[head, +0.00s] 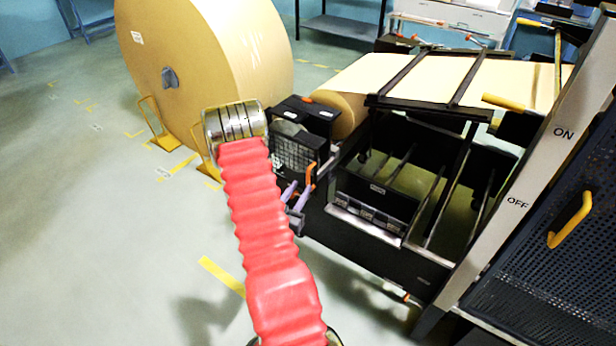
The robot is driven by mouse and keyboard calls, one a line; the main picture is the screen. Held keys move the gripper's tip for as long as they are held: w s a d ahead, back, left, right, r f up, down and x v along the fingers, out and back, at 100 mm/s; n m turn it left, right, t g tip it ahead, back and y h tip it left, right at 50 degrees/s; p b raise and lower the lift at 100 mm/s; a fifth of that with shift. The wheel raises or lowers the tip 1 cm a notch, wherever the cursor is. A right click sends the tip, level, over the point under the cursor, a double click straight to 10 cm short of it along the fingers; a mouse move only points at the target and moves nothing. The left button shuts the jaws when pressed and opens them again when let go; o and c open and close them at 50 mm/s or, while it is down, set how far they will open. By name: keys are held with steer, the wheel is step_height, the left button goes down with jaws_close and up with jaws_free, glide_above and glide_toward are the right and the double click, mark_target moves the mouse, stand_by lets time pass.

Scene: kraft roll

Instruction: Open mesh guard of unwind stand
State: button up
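A black perforated mesh guard (540,270) fills the lower right of the head view, beside a pale slanted post marked ON and OFF. A yellow bar handle (571,220) is fixed to the mesh. The guard's right and lower edges are cut off. My red-sleeved arm rises from the bottom middle to a metal joint. Beyond it, my gripper (296,196) appears as small purple fingers below black housing, left of the open black stand frame. It is well left of the handle and not touching it. Whether the fingers are open or shut is too small to tell.
A huge kraft roll (205,65) stands at upper left, with yellow floor brackets near it. Kraft web (500,80) runs across the black stand frame (385,260). Yellow levers (503,102) stick out near the post. Floor at lower left is clear.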

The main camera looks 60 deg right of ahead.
mark_target(308, 177)
steer(key=d, duration=0.7)
steer(key=shift+w+d, duration=0.15)
steer(key=shift+d, duration=0.25)
jaws_close()
